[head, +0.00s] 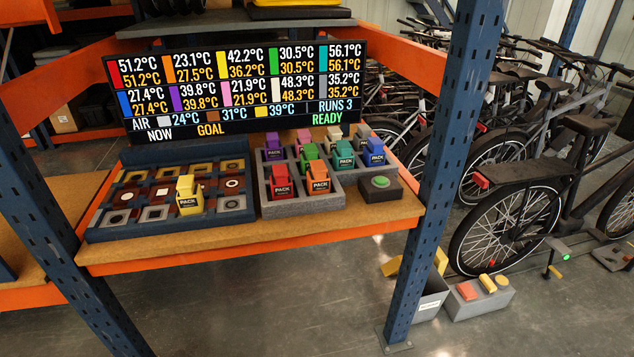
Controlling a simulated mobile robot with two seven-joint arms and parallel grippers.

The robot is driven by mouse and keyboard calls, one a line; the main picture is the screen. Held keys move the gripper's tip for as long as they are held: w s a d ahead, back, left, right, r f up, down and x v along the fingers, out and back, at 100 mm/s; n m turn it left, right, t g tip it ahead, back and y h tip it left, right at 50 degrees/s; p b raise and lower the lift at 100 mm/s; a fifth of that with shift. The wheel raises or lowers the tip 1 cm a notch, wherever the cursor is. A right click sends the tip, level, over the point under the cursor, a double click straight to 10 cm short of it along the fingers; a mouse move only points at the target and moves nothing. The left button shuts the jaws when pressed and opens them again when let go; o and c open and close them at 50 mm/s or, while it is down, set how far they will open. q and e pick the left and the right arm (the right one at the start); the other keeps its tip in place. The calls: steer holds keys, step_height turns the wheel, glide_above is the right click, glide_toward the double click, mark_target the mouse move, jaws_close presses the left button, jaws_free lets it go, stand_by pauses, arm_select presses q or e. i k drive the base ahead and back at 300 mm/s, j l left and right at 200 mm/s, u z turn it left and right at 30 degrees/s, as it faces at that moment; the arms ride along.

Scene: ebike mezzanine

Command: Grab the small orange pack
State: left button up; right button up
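The small orange pack (318,178) stands upright in a front compartment of the grey divided tray (300,210) on the shelf. A red pack (281,182) stands just left of it, a green pack (309,157) behind it, and a teal pack (343,154) behind it to the right. Purple, pink, white, grey and blue packs stand further back in the same tray. Neither of my grippers shows in the head view.
A blue tray (108,232) with square pads holds a yellow pack (189,196) at left. A black box with a green button (380,182) sits right of the grey tray. A temperature display (240,85) stands behind. Blue rack posts (440,180) flank the shelf; bikes (540,190) stand at right.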

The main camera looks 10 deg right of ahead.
mark_target(318, 180)
steer(key=i+z, duration=0.2)
steer(key=i, duration=0.2)
steer(key=i+j+z, duration=0.25)
steer(key=i, duration=0.15)
steer(key=i+j+z, duration=0.2)
steer(key=i, duration=0.2)
